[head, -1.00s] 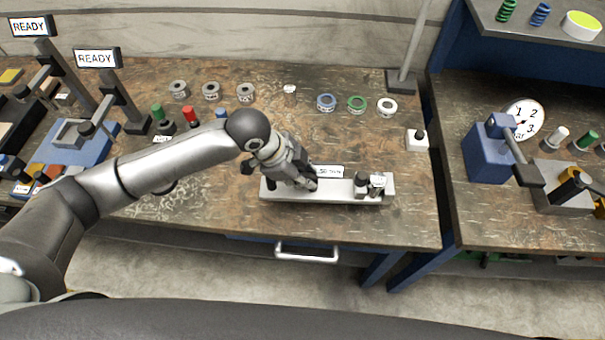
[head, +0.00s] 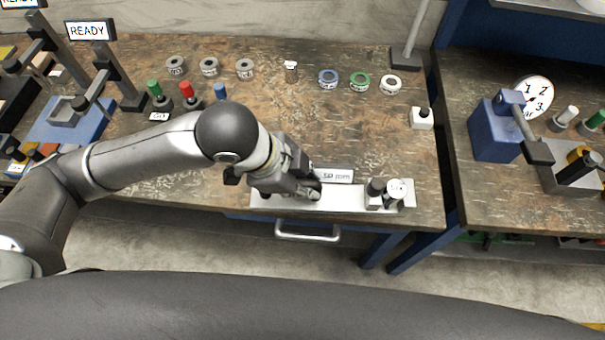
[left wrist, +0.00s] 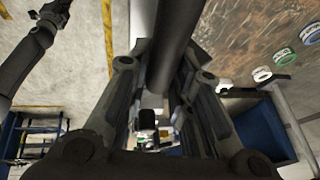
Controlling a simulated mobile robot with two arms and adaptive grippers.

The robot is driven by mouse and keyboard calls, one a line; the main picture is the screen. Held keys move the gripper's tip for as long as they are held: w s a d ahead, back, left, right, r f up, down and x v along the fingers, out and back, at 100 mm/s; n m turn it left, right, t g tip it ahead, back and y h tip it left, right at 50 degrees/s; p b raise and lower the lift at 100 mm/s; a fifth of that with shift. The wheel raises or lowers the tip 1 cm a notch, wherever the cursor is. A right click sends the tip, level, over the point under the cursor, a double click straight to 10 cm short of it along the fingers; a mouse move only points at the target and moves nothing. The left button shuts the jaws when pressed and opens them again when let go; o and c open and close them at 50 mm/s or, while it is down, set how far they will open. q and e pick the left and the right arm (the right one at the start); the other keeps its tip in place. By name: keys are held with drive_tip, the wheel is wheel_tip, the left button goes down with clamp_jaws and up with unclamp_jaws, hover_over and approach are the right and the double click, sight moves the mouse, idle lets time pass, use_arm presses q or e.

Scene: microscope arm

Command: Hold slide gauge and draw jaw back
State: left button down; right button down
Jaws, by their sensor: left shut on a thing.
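The slide gauge (head: 345,199) is a long pale bar at the front edge of the bench. A small white label stands along its back (head: 337,176). A black knob (head: 375,188) and a pale round part (head: 397,190) stand at its right end; the knob also shows beyond my fingers in the left wrist view (left wrist: 147,119). My left gripper (head: 312,190) is shut at the left half of the gauge and hides what it grips. A dark cylinder (left wrist: 172,45) passes between the fingers in the wrist view. My right gripper (left wrist: 56,12) seems to show small at upper left there; its jaws are unclear.
Several grey and coloured rings (head: 328,78) lie along the back of the bench. A white block with a black knob (head: 422,118) is at right. Coloured pegs (head: 187,92) stand behind my left arm. A drawer handle (head: 307,232) is below the front edge.

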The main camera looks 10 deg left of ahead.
use_arm(q)
drive_tip(key=shift+w+d, duration=0.1)
idle(0.3)
drive_tip(key=shift+w+f, duration=0.1)
drive_tip(key=shift+w, duration=0.05)
drive_tip(key=w+a+f+b, duration=0.1)
drive_tip(key=w+f+b, duration=0.4)
drive_tip(key=w+f, duration=0.6)
drive_tip(key=shift+w, duration=1.05)
idle(1.5)
drive_tip(key=shift+a, duration=0.1)
drive_tip(key=shift+f+b, duration=0.35)
drive_tip(key=shift+f, duration=0.1)
idle(0.4)
drive_tip(key=shift+s+a+f, duration=0.15)
drive_tip(key=shift+f, duration=0.05)
idle(0.3)
idle(0.4)
